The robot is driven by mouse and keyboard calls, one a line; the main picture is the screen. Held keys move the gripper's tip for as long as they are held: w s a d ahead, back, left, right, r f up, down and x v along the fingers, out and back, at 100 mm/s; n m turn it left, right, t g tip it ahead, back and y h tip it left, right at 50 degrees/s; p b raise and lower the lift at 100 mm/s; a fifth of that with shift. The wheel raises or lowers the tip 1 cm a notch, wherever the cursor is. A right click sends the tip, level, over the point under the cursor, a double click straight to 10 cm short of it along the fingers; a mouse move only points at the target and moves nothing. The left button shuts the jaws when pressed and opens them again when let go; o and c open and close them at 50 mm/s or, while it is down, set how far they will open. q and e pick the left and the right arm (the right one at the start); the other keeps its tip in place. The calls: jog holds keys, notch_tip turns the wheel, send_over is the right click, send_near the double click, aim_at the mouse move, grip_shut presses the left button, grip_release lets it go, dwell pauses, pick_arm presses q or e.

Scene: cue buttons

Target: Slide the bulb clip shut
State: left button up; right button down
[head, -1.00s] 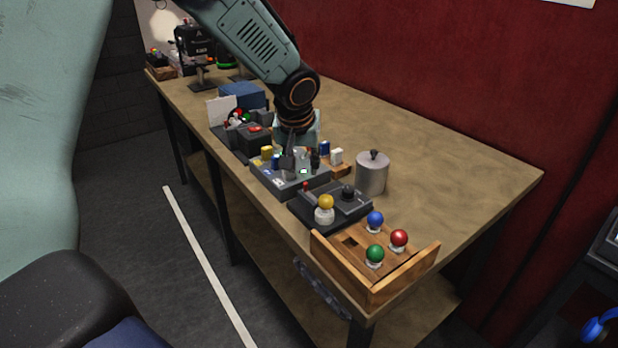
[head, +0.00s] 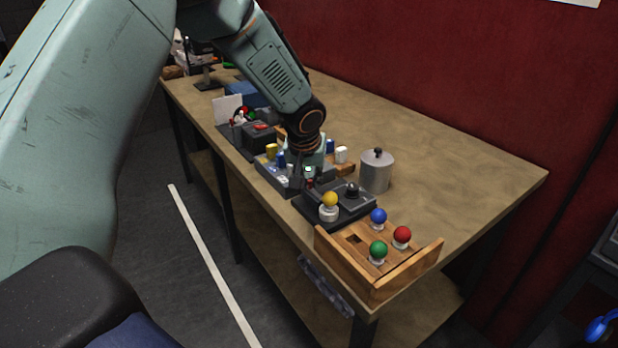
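A dark tester base (head: 350,212) stands near the table's front edge. A yellow bulb (head: 330,201) in a white socket stands upright on its front part. A dark round knob (head: 352,189) sits behind the bulb. A small red part shows at the base's far left. I cannot make out the clip itself or whether it is open. My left gripper (head: 302,184) points down at the far-left side of this base, beside the red part, its fingers small and dark. I cannot tell whether they touch it or are parted. My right gripper is not in view.
A wooden tray (head: 345,265) with blue, red and green bulbs and an empty slot stands at the table's near end. A metal canister (head: 376,172) is behind the base. A grey box (head: 272,174) is left of the gripper. The table's right side is clear.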

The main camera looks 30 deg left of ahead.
pick_arm(q)
jog(key=shift+w+a+f, duration=0.1)
jog(key=c, duration=0.3)
jog(key=shift+d, duration=0.25)
grip_shut()
jog(key=shift+a, duration=0.2)
jog(key=shift+d, duration=0.2)
jog(key=shift+s+d+b, duration=0.35)
jog(key=shift+d+b, duration=0.35)
jog(key=shift+b, duration=0.1)
